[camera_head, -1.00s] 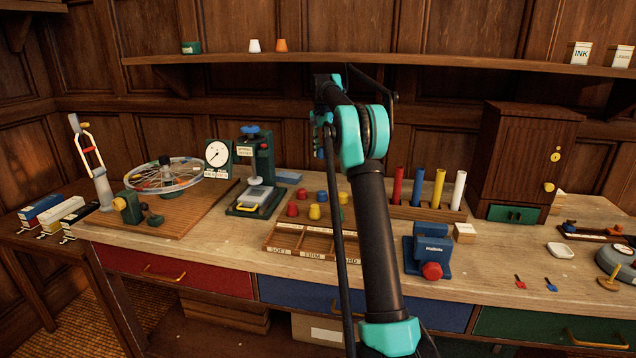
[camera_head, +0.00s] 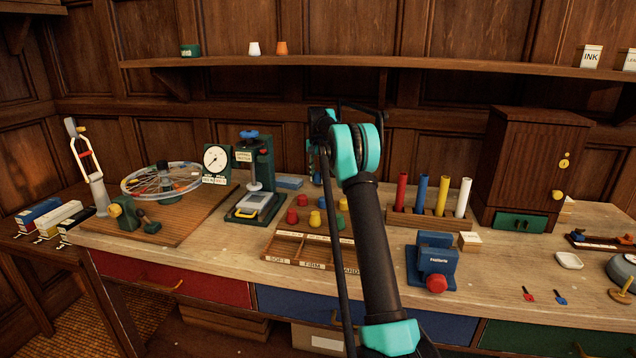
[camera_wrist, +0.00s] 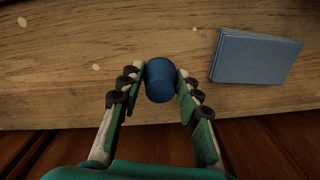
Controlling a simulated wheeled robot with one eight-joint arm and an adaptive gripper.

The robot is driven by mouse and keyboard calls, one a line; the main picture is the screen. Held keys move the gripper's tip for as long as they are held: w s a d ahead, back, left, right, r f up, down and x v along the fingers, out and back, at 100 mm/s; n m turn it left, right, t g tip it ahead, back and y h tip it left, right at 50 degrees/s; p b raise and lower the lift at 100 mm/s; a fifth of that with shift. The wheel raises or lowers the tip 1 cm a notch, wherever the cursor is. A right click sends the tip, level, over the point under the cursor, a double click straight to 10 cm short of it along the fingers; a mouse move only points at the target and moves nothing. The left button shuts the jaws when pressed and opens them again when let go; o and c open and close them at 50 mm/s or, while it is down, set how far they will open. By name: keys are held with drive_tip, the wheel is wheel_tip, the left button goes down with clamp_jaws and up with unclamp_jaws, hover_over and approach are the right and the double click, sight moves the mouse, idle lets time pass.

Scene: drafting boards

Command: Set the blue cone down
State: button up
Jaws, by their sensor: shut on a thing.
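The blue cone (camera_wrist: 159,82) is between the two fingers of my gripper (camera_wrist: 161,86) in the wrist view. The fingers are shut on it, one on each side. The cone is over the bare wood of the bench (camera_wrist: 100,60), close to its edge along the dark panelling. I cannot tell whether it touches the wood. In the head view the cone cannot be made out; my arm stands in front of that area.
A flat blue stack (camera_wrist: 254,57) lies right of the cone in the wrist view. In the head view, coloured cones (camera_head: 314,218), a sorting tray (camera_head: 290,247) and a rack of coloured rods (camera_head: 430,219) are near my arm. Bare wood lies around the held cone.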

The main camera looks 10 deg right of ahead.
sight(318, 173)
drive_tip(key=shift+f, duration=1.2)
drive_tip(key=shift+f, duration=0.1)
drive_tip(key=o, duration=1.1)
drive_tip(key=shift+o, duration=0.2)
wheel_tip(318, 173, up, 12)
drive_tip(key=shift+r, duration=0.15)
